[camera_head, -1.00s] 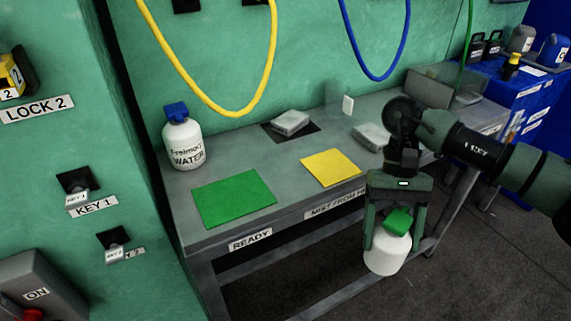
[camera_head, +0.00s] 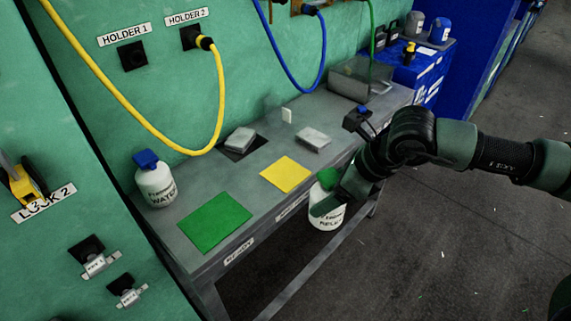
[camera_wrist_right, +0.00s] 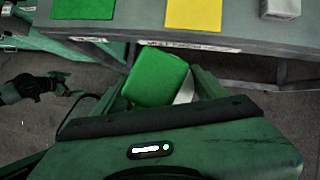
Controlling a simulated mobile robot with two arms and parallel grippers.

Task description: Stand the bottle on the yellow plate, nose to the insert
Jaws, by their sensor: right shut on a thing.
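The bottle is white with a green cap and a black label (camera_head: 328,216). My right gripper (camera_head: 325,201) is shut on it, with the fingers about its upper part. The bottle hangs roughly upright in front of the table's front edge, to the right of and nearer than the yellow plate (camera_head: 286,174). The plate lies flat and bare on the table. In the right wrist view the green cap (camera_wrist_right: 156,77) sits between the fingers, and the yellow plate (camera_wrist_right: 193,14) is beyond it. A dark arm end, apparently my left gripper (camera_wrist_right: 62,86), shows at the left; its jaws are unclear.
A green plate (camera_head: 214,222) lies to the left of the yellow one. Grey blocks (camera_head: 313,139) (camera_head: 240,138) lie on the table (camera_head: 212,178) at the back. A yellow hose (camera_head: 130,108) hangs low over the back.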

